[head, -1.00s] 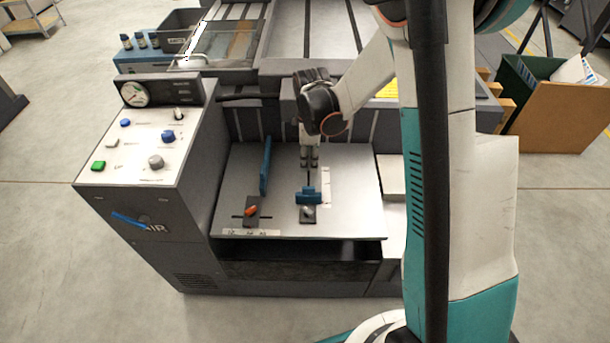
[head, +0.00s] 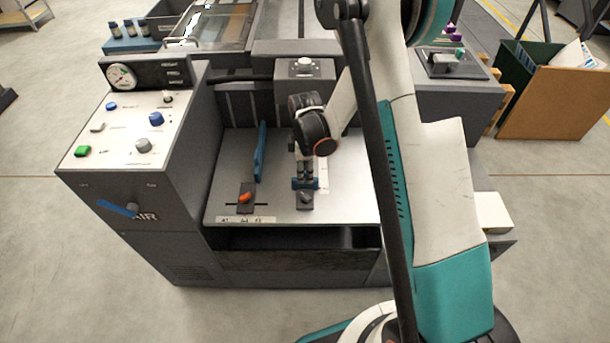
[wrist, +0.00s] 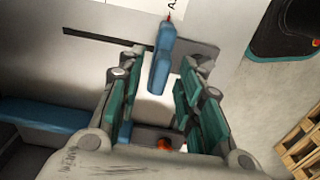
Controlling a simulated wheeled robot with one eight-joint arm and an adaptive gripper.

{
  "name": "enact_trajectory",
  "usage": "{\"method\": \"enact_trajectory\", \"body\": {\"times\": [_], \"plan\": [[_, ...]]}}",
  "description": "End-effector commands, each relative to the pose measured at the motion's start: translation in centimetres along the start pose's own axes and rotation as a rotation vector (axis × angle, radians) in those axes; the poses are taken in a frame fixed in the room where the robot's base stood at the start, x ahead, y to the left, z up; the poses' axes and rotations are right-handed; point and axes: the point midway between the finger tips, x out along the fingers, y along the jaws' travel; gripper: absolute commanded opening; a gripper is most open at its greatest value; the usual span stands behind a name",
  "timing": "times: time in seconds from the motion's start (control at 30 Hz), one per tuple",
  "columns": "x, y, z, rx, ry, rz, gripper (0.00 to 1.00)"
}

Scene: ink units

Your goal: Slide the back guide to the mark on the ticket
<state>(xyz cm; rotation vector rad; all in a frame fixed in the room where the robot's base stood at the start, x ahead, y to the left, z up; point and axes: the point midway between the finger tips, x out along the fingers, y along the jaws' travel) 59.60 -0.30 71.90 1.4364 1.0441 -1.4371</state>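The back guide, a small blue block (head: 306,184), stands on the pale feed table (head: 350,205) with a dark plate at its near side. In the wrist view the guide (wrist: 160,62) has a thin red pointer at its top end, beside a white strip with partly cut-off print. My gripper (head: 305,180) is lowered over the guide. In the wrist view my gripper (wrist: 164,72) is open, its green-padded fingers on either side of the guide, with gaps showing. I cannot make out a ticket or its mark.
A long blue guide (head: 260,152) stands to the left, with an orange lever (head: 246,197) on a dark plate near it. A control panel (head: 130,130) with buttons and a gauge rises at the left. A brown bin (head: 550,105) stands at the right.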

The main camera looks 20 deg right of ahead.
Motion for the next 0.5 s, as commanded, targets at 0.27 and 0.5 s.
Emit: {"method": "enact_trajectory", "body": {"times": [0.27,0.5], "plan": [[0.94,0.01,0.00,0.000,0.000,0.000,0.33],[0.90,0.00,0.00,0.000,0.000,0.000,0.15]]}}
